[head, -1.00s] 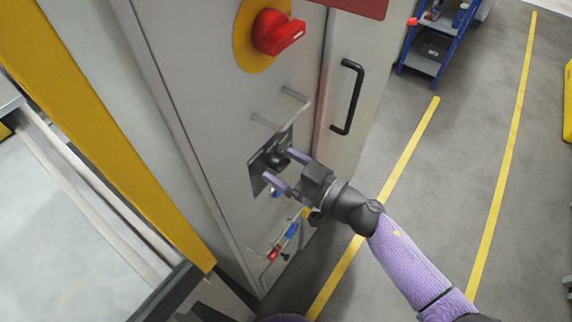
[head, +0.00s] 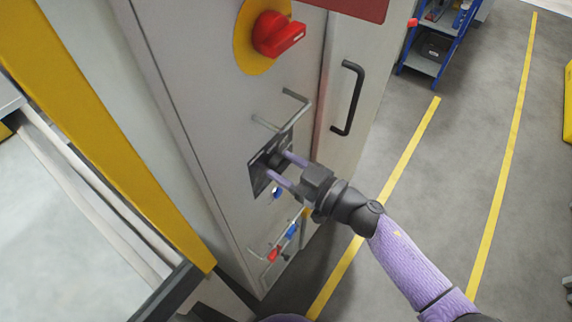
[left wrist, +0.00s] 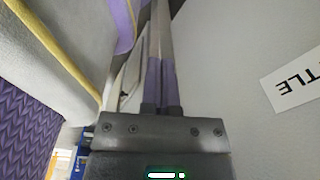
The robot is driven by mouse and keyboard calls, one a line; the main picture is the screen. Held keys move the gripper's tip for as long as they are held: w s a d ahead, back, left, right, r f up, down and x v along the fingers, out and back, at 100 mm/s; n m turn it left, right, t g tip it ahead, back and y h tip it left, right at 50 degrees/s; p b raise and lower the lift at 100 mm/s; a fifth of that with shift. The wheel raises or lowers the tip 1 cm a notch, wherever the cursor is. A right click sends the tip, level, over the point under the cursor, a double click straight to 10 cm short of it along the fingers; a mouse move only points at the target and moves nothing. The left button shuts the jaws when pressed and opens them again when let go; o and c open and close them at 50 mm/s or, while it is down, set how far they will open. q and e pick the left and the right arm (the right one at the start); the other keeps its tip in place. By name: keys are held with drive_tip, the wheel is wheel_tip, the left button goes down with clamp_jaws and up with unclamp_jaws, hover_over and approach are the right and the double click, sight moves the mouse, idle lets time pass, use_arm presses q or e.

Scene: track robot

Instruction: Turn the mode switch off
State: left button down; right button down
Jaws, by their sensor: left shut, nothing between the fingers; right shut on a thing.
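The mode switch (head: 274,158) is a small dark knob on a black plate (head: 258,183) on the grey cabinet front. My right gripper (head: 277,167) reaches it from the right, its two purple fingers shut on the knob, one on each side. The fingers partly hide the knob, so I cannot read its setting. My left gripper (left wrist: 160,45) shows in the left wrist view, its fingers shut together and empty. It is not in the head view.
A large red rotary switch (head: 278,34) on a yellow disc sits above the plate. Metal guard bars (head: 283,108) stick out just above it. Blue and red small levers (head: 291,231) are below. A black door handle (head: 348,97) is to the right. Open floor lies right of the cabinet.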

drive_tip(key=n, duration=0.7)
drive_tip(key=shift+n, duration=1.9)
drive_tip(key=n, duration=0.3)
drive_tip(key=shift+n+b, duration=0.3)
drive_tip(key=shift+b, duration=0.05)
drive_tip(key=shift+n, duration=1.1)
use_arm(q)
drive_tip(key=shift+s+d+f+b, duration=0.1)
drive_tip(key=shift+d+f+b, duration=0.15)
drive_tip(key=shift+f, duration=0.15)
drive_tip(key=shift+s+d+f+b, duration=0.1)
drive_tip(key=shift+f+b, duration=0.1)
drive_tip(key=shift+f, duration=0.15)
use_arm(e)
drive_tip(key=shift+n, duration=0.8)
use_arm(q)
drive_tip(key=shift+d, duration=0.1)
use_arm(e)
drive_tip(key=shift+n, duration=0.3)
